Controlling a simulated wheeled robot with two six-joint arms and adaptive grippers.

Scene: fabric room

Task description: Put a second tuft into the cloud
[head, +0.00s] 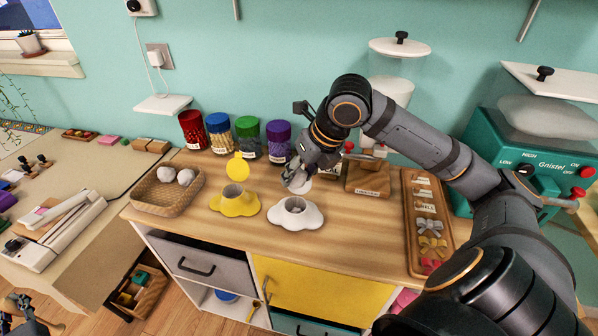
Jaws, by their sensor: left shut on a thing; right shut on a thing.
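The white cloud (296,217) stands near the front of the wooden counter, with a round opening in its top. My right gripper (298,178) is just behind and above that opening, shut on a pale rounded thing. It looks like a tuft, though the cloud's lid may be behind it and the fingers hide part of it. Two white tufts (175,176) lie in the wicker basket (165,207) at the counter's left. My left gripper (28,312) is low in the bottom left corner, partly cut off. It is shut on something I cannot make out.
A yellow cloud-shaped holder (235,206) with its lid raised stands between basket and white cloud. Several jars (248,139) line the back. A wooden box (367,178) and bow tray (418,195) are to the right. A green machine (540,140) stands far right.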

